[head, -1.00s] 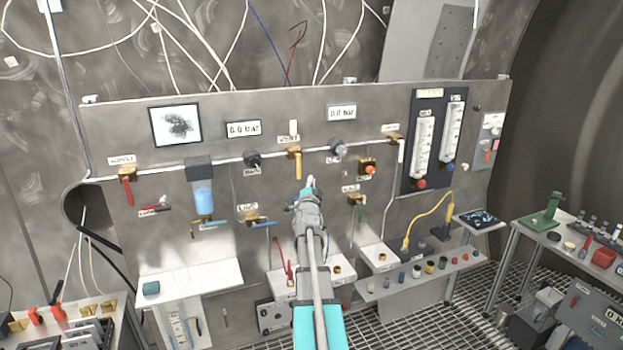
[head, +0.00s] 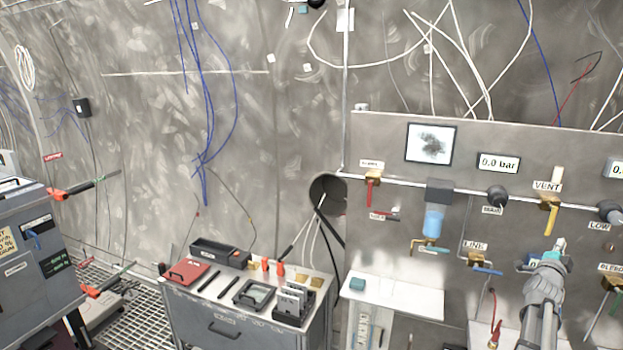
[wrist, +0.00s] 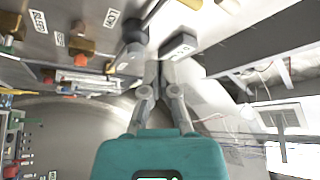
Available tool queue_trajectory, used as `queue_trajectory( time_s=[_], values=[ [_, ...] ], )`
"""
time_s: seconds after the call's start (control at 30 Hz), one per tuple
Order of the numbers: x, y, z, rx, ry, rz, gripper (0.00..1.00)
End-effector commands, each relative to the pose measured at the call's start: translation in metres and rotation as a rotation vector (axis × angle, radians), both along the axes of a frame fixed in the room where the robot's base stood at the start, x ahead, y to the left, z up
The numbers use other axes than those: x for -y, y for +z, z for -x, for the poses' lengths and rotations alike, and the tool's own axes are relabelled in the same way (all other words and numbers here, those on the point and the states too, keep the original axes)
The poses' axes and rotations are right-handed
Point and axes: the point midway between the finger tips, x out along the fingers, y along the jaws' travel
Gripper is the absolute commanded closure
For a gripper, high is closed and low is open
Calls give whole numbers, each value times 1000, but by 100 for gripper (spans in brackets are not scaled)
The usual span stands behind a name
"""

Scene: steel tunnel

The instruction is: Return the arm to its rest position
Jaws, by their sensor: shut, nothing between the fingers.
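My gripper (head: 557,247) is at the lower right of the head view, in front of the panel and below the yellow VENT valve (head: 549,212). The arm reaches up to it from the bottom edge. In the wrist view my gripper (wrist: 158,68) has its grey fingers together, with nothing between them. The teal wrist body fills the bottom of that view. A dark round knob (wrist: 132,32) shows just left of the fingertips; I cannot tell the gap between them.
The valve panel (head: 400,235) carries gauges, a blue-filled filter bowl (head: 433,221) and a LINK valve (head: 476,261). A white shelf (head: 395,296) juts out below. A tool cart (head: 245,318) stands left of it, a grey cabinet (head: 35,265) farther left. Grating floor lies between them.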

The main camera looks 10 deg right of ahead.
Motion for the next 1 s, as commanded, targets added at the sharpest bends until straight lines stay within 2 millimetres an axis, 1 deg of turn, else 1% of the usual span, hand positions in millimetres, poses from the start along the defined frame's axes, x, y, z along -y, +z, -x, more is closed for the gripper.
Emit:
queue_trajectory(
  time_s=[0.07,0.17,0.27,0.37,0.4,0.47,0.5,0.57,0.6,0.67,0.7,0.77,0.8,0.87,0.9,0.97,1.0],
  values=[
    [-9,-4,-7,-24,19,-8,100],
    [-28,-13,-22,-76,60,-23,100],
    [-56,-28,-43,-156,122,-43,100],
    [-94,-46,-65,-261,200,-66,100],
    [-111,-55,-74,-309,234,-74,100],
    [-138,-68,-87,-384,287,-85,100],
    [-157,-77,-94,-434,325,-92,100],
    [-184,-91,-103,-510,379,-98,100],
    [-203,-100,-108,-560,414,-103,100],
    [-231,-113,-113,-638,468,-106,100],
    [-249,-122,-116,-688,502,-108,100],
    [-277,-135,-118,-765,554,-108,100],
    [-296,-144,-118,-817,589,-108,100],
    [-323,-156,-117,-894,640,-105,100],
    [-340,-165,-115,-946,673,-104,100],
    [-367,-177,-111,-1025,724,-98,100],
    [-384,-185,-107,-1076,757,-94,100]
  ],
)
